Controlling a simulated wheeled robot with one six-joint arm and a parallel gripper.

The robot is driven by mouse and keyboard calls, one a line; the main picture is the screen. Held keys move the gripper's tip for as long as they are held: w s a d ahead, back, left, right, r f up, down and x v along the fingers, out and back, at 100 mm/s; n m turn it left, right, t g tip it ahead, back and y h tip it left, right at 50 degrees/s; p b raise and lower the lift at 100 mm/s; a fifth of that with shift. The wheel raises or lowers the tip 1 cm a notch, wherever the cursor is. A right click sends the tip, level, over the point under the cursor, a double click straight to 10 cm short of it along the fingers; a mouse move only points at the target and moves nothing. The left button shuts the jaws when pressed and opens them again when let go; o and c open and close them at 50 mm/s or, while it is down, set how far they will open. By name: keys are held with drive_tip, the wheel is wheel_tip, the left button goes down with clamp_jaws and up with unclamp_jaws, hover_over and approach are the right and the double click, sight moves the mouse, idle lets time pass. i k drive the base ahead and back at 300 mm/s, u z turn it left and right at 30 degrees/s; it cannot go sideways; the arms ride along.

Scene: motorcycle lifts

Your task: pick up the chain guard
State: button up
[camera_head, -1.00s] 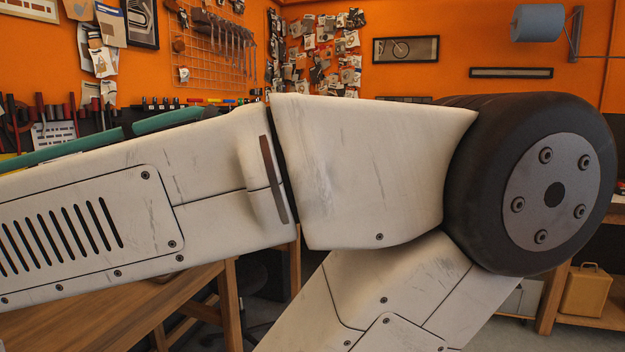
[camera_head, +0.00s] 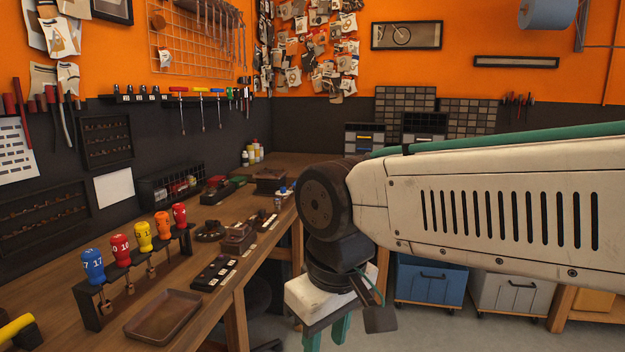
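I cannot pick out a chain guard for certain in the head view. My gripper (camera_head: 326,339) hangs at the bottom centre, beside the front edge of the workbench (camera_head: 236,302). Its white body and two green fingers show. The fingers stand apart, with a gap between them. Their tips are cut off by the bottom edge of the picture, so anything lower down is hidden.
On the bench stand a rack of screwdrivers with coloured handles (camera_head: 145,236), an empty brown tray (camera_head: 164,315) and several small parts. A blue bin (camera_head: 430,280) and a grey bin (camera_head: 511,291) stand under the back bench. Grey floor shows right of my gripper.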

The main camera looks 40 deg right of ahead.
sight(224, 182)
drive_tip(key=z, duration=0.75)
drive_tip(key=k, duration=0.45)
drive_tip(key=z, duration=1.1)
drive_tip(key=i, duration=3.45)
drive_tip(key=u, duration=1.1)
drive_tip(key=i, duration=0.95)
drive_tip(key=u, duration=1.6)
drive_tip(key=i, duration=0.65)
drive_tip(key=u, duration=0.35)
